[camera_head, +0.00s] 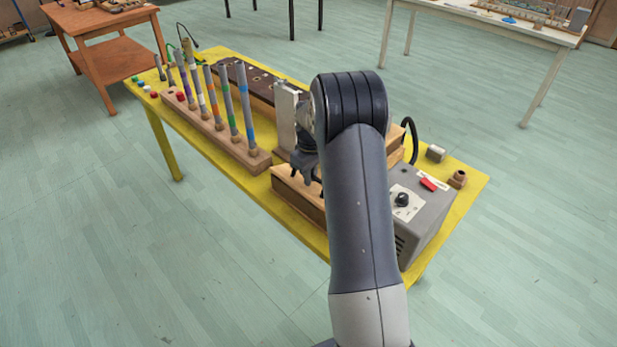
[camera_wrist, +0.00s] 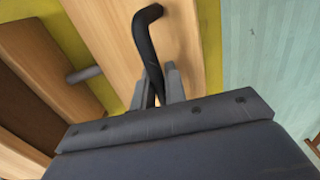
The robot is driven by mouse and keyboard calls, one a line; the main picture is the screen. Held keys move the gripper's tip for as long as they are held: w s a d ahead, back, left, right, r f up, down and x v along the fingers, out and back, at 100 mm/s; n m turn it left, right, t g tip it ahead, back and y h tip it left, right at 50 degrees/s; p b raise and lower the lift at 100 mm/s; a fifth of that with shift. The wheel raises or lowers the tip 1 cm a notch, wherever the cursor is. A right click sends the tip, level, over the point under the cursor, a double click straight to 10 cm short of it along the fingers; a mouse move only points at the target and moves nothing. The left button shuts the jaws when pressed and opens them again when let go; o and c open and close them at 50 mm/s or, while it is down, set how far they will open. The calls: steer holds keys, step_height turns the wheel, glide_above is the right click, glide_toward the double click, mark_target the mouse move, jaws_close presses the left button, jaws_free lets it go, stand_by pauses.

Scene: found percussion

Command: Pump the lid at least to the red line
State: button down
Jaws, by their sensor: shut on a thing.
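My gripper (camera_head: 306,172) is over a wooden box-like piece (camera_head: 290,186) at the front edge of the yellow table. In the wrist view my gripper (camera_wrist: 160,83) has its two fingers closed on a black bent handle (camera_wrist: 146,30). The handle stands over a pale wooden board (camera_wrist: 186,45), which looks like the lid. My arm hides much of this piece in the head view. I cannot make out a red line in either view, nor how high the lid stands.
A grey box (camera_head: 424,222) with a black knob and red switch stands right of my arm. A wooden rack (camera_head: 225,146) with several upright, colour-banded tubes is to the left. A pale upright block (camera_head: 286,115) stands behind my gripper. The yellow table's (camera_head: 462,200) right end has small items.

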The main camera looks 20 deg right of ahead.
steer(key=shift+a, duration=0.1)
steer(key=c, duration=1.4)
jaws_free()
steer(key=shift+o, duration=0.2)
